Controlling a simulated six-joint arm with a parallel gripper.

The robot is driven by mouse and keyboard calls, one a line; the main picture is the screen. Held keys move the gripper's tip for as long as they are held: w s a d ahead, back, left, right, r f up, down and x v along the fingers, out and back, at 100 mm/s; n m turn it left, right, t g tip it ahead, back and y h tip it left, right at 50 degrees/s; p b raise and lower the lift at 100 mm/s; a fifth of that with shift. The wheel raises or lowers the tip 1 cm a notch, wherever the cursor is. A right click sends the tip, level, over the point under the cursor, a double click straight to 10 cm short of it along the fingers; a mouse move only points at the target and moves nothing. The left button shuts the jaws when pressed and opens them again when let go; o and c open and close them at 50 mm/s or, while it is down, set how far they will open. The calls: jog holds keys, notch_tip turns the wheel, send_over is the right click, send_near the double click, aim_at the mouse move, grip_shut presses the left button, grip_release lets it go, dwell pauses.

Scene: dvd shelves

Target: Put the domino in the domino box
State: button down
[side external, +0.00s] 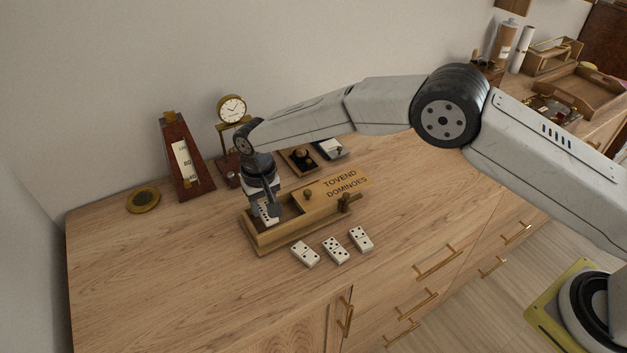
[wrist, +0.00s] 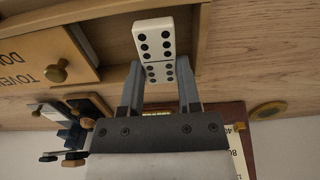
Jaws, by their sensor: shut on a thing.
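A white domino (wrist: 153,40) with black pips is held between the two fingers of my gripper (wrist: 157,85) in the wrist view. The domino box (side external: 266,241) is a wooden box on the cabinet top, with a lid (side external: 337,189) marked "TOVEND DOMINOES" covering its right part. The left part is open. My gripper (side external: 266,208) is over this open part in the side view, with the held domino (side external: 267,214) at or just above it. I cannot tell whether the domino touches the box floor. The box wall (wrist: 201,25) also shows in the wrist view.
Three dominoes (side external: 335,250) lie in a row in front of the box. A metronome (side external: 185,160), a gold clock (side external: 231,109) and a round brass disc (side external: 143,199) stand behind or left of it. Small trays (side external: 299,160) lie behind. The front left of the top is clear.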

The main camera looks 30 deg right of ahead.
aim_at(263, 207)
jog(key=shift+w+a+f, duration=0.1)
jog(key=shift+w+f, duration=0.05)
jog(key=shift+f, duration=1.55)
jog(key=shift+f, duration=0.1)
jog(key=c, duration=0.6)
grip_release()
notch_tip(263, 207, up, 12)
jog(key=shift+r, duration=0.1)
